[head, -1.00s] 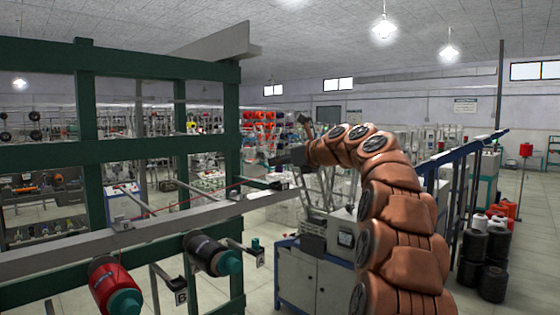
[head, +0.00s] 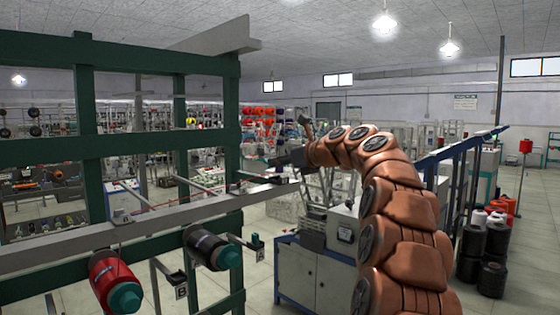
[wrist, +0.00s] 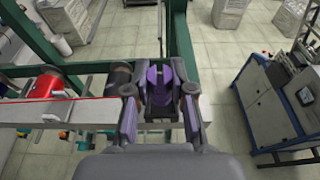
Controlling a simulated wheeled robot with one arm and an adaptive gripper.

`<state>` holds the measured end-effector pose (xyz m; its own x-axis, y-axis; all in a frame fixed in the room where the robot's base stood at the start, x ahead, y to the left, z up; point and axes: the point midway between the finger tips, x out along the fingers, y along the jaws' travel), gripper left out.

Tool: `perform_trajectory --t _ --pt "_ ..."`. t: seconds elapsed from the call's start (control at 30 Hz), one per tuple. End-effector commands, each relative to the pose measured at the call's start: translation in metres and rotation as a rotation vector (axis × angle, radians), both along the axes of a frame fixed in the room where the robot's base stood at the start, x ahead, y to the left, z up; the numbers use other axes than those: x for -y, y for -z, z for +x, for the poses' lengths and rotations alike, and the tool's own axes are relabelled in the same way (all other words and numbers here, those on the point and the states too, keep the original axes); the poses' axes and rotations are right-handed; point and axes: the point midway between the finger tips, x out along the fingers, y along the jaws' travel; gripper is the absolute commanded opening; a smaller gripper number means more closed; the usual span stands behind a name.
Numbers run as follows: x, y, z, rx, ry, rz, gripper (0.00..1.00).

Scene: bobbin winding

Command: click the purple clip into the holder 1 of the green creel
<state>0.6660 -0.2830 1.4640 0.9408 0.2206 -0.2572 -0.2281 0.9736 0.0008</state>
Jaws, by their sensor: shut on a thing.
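My gripper (wrist: 160,92) is shut on the purple clip (wrist: 158,84), which sits between its two fingers in the wrist view. In the head view my gripper (head: 276,161) is above the right end of the grey rail of the green creel (head: 40,152); the clip cannot be made out there. In the wrist view the clip is over or near the grey rail (wrist: 92,112), beside a dark cylinder; I cannot tell whether it touches anything. Holder 1 cannot be told apart; the fingers and clip cover part of the rail.
A red bobbin (head: 112,280) and a black bobbin (head: 206,250) hang below the rail. A small green part (head: 257,241) stands by a label at the right. A blue-and-white cabinet (head: 312,275) stands right of the creel, with open floor between them.

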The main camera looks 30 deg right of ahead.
Motion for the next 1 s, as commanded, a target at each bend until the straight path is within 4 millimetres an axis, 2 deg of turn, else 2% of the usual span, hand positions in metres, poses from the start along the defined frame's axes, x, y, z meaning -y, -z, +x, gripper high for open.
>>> perform_trajectory --t 1.0 --pt "0.000 0.023 0.000 0.001 0.001 -0.001 0.02"
